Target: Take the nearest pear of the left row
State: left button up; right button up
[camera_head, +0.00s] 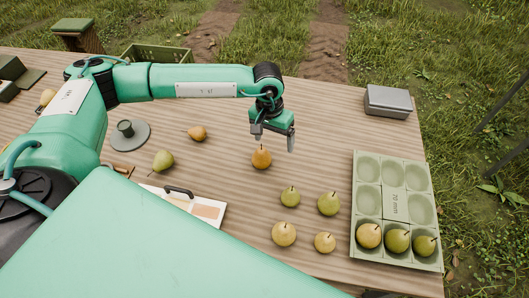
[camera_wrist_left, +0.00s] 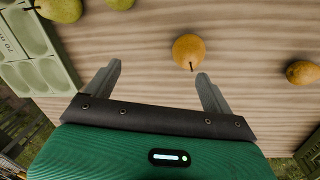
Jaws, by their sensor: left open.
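Loose pears stand on the striped wooden table. Of those left of the tray, the left ones are a yellow pear (camera_head: 284,234) nearest me and a green pear (camera_head: 290,196) behind it. To their right are another green pear (camera_head: 329,203) and a small yellow pear (camera_head: 325,242). An orange-brown pear (camera_head: 261,157) stands farther back, below my left gripper (camera_head: 273,143). My left gripper is open and empty. In the left wrist view the orange-brown pear (camera_wrist_left: 188,50) lies beyond the fingertips (camera_wrist_left: 160,70), nearer the right finger. My right gripper is not seen.
A green tray (camera_head: 393,205) at the right has three pears in its near row and empty cups behind. A grey box (camera_head: 388,101) stands behind it. A brown pear (camera_head: 198,133), green pear (camera_head: 163,160), round grey plate (camera_head: 138,140) and white board (camera_head: 209,212) are at the left.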

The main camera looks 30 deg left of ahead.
aim_at(264, 149)
pick_arm(q)
jog(key=a, duration=0.1)
jog(key=w+a+y, duration=0.1)
jog(key=a, duration=0.1)
jog(key=shift+a, duration=0.15)
notch_tip(264, 149, down, 7)
jog(key=shift+a+p, duration=0.1)
jog(key=shift+p, duration=1)
jog(key=shift+f+m, duration=0.3)
jog(key=shift+f, duration=0.25)
jog(key=shift+f+p, duration=0.25)
jog(key=shift+p, duration=0.15)
jog(key=f+p, duration=0.1)
jog(key=f, duration=0.2)
jog(key=shift+s+a+f+p, duration=0.2)
jog(key=shift+a+f+p, duration=0.05)
jog(key=shift+a+p, duration=0.15)
jog(key=shift+f, duration=0.6)
jog(key=c, duration=1.2)
jog(key=shift+r, duration=0.15)
